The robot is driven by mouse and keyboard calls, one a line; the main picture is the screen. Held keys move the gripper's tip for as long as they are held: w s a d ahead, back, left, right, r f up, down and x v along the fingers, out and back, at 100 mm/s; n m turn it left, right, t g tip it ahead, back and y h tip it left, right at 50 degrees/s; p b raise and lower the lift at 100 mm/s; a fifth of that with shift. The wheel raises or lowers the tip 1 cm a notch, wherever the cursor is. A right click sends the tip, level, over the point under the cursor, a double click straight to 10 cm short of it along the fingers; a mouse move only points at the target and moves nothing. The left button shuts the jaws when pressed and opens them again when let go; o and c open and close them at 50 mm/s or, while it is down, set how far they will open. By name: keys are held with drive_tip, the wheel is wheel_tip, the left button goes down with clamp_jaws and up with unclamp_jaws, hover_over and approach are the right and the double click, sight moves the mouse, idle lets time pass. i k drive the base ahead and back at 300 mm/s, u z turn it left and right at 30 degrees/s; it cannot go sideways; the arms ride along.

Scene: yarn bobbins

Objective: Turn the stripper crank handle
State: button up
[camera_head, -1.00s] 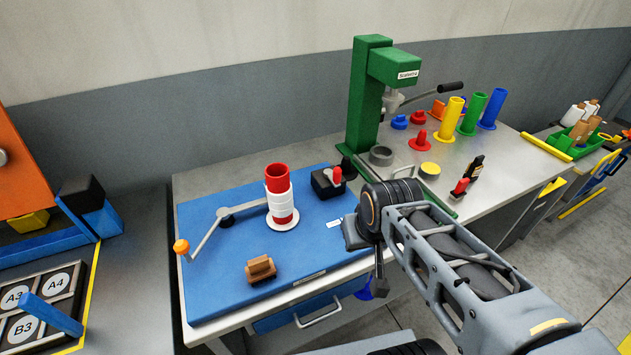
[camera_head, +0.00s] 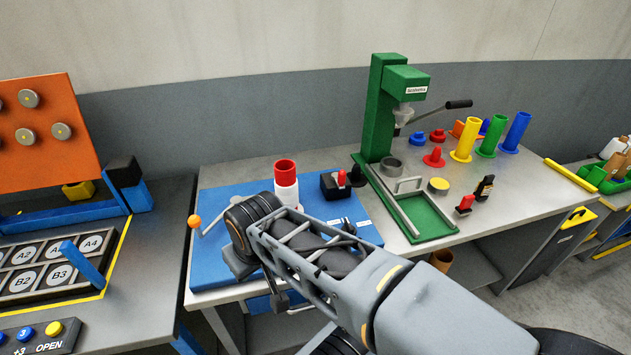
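The crank handle shows as an orange ball knob (camera_head: 194,221) on a grey arm at the left side of the blue stripper board (camera_head: 213,272).
A black box with a red switch (camera_head: 341,179) sits behind on the board. A green press (camera_head: 380,110) stands at the back right with several coloured tubes beyond it. A grey bench with lettered slots (camera_head: 45,265) and a blue lever (camera_head: 84,264) lies to the left.

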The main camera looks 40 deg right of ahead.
sight(339, 177)
drive_tip(key=u, duration=0.1)
drive_tip(key=k, duration=0.35)
drive_tip(key=z, duration=1)
drive_tip(key=i, duration=0.5)
